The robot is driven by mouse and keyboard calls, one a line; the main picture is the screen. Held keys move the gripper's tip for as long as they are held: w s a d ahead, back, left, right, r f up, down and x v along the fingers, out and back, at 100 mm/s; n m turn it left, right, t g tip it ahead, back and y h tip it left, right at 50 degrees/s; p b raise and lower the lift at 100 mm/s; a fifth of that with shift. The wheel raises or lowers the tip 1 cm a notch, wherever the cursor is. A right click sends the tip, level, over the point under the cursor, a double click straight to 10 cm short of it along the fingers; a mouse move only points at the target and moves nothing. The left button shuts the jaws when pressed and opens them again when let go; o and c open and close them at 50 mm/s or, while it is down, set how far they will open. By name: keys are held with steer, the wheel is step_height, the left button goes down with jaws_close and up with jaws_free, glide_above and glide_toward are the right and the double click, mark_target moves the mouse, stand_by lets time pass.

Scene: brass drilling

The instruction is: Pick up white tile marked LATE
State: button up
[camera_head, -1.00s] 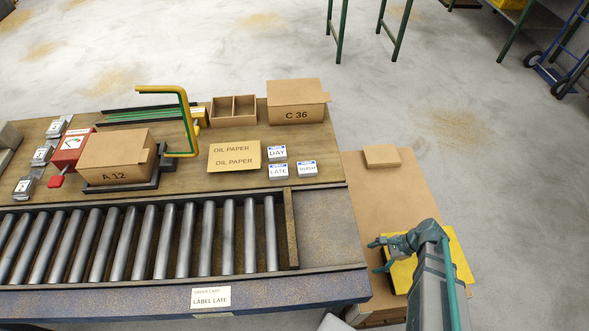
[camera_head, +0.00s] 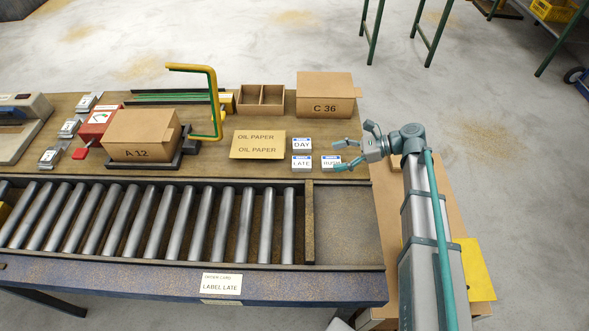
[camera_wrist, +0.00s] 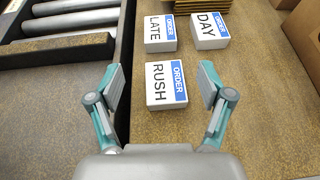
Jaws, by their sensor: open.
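The white tile marked LATE (camera_head: 301,163) lies flat on the bench, left of the RUSH tile (camera_head: 331,161) and below the DAY tile (camera_head: 302,145). In the wrist view the LATE tile (camera_wrist: 160,33) is at the upper middle, with the DAY tile (camera_wrist: 209,30) to its right and the RUSH tile (camera_wrist: 171,85) nearer to me. My gripper (camera_head: 351,147) is open and empty, at the bench's right end beside the RUSH tile. In the wrist view its fingers (camera_wrist: 163,89) stand apart on either side of the RUSH tile, not gripping it.
An oil paper stack (camera_head: 258,144) lies left of the tiles. The box C 36 (camera_head: 325,100) stands behind them. The roller conveyor (camera_head: 180,222) runs along the front, ending at a wooden stop bar (camera_head: 309,222). An order card (camera_head: 222,283) reads LABEL LATE.

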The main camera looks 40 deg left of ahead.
mark_target(303, 162)
steer(key=shift+n+g, duration=0.3)
steer(key=x, duration=0.4)
steer(key=p+x, duration=0.1)
steer(key=x, duration=0.1)
steer(key=shift+s+a+r, duration=0.15)
steer(key=shift+a+r, duration=0.1)
steer(key=p+x, duration=0.2)
steer(key=x, duration=0.2)
steer(key=shift+s+a, duration=0.2)
steer(key=shift+a, duration=0.25)
steer(key=shift+s+a+f, duration=0.1)
steer(key=shift+s+a, duration=0.05)
steer(key=c, duration=1.3)
